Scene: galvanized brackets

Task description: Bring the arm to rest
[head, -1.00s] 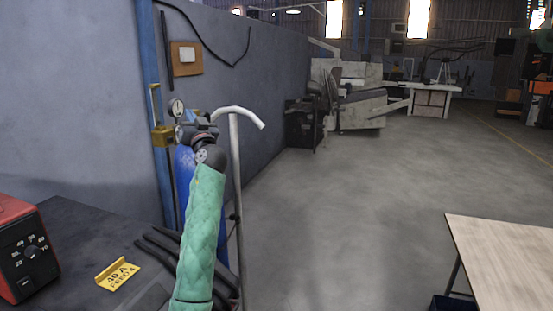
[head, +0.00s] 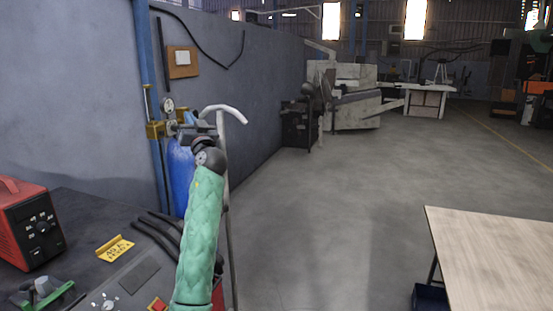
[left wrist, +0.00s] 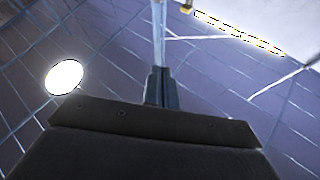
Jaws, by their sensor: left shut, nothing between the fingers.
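My left arm, in a green padded sleeve, rises from the bottom middle of the head view. Its dark wrist end stands in front of a blue gas cylinder (head: 181,176) and a pale curved pole (head: 226,110). The left gripper is mostly hidden behind the wrist there. In the left wrist view, the left gripper (left wrist: 161,72) has its fingers together with nothing between them, pointing up toward the roof panels. My right gripper is in neither view.
A pale wooden table (head: 490,250) stands at right. The floor between is clear.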

